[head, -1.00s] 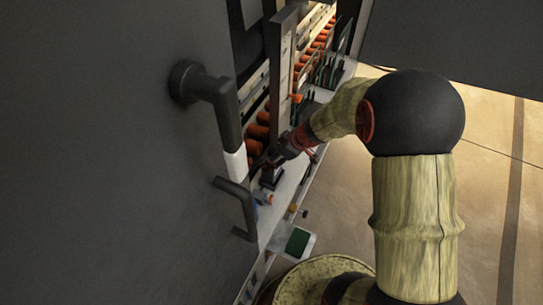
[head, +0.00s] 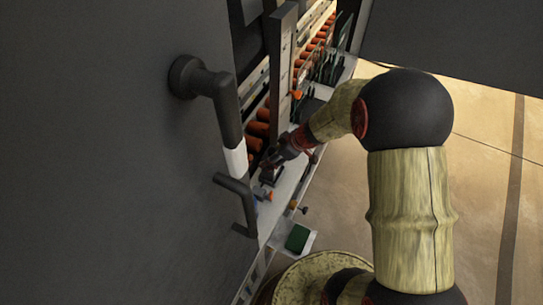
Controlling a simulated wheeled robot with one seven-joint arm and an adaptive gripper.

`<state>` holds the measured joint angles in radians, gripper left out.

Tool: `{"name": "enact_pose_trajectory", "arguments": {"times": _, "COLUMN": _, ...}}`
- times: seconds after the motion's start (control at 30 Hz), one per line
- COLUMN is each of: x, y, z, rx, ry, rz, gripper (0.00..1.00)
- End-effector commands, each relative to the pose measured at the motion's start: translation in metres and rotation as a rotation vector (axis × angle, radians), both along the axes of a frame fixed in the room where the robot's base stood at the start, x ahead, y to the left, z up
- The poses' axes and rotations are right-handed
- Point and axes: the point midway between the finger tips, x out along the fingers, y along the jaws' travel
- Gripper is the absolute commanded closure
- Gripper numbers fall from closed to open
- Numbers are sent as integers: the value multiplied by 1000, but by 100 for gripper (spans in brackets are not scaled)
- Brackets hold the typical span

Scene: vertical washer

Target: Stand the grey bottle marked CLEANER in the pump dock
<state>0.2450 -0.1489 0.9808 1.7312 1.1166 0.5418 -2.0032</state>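My gripper (head: 272,158) is at the end of my red and black wrist, low over the pale ledge (head: 282,195) of the washer. Its fingertips are small and dark here, so whether they are open or shut on something does not show. A dark block-like object (head: 270,175) is on the ledge just below the gripper; I cannot tell whether they touch. No CLEANER marking is readable, and I cannot pick out the grey bottle or the pump dock with certainty.
A big dark panel with a pipe-like handle (head: 213,90) fills the left. Orange rollers (head: 257,130) line the machine behind the ledge. A small tray with a green pad (head: 298,237) juts out at the near end. Open floor (head: 490,200) lies right.

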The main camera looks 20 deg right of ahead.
Motion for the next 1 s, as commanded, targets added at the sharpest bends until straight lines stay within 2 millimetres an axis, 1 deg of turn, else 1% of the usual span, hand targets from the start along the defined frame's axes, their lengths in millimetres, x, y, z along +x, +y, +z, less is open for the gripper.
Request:
{"name": "enact_pose_trajectory", "arguments": {"times": 0.37, "x": 0, "y": 0, "z": -8, "rx": -1, "ry": -1, "rz": 0, "gripper": 90}}
{"name": "enact_pose_trajectory", "arguments": {"times": 0.4, "x": 0, "y": 0, "z": -7, "rx": -1, "ry": -1, "rz": 1, "gripper": 42}}
{"name": "enact_pose_trajectory", "arguments": {"times": 0.73, "x": 0, "y": 0, "z": -8, "rx": 0, "ry": 0, "rz": 1, "gripper": 23}}
{"name": "enact_pose_trajectory", "arguments": {"times": 1.0, "x": -1, "y": 0, "z": -9, "rx": 0, "ry": 3, "rz": 1, "gripper": 22}}
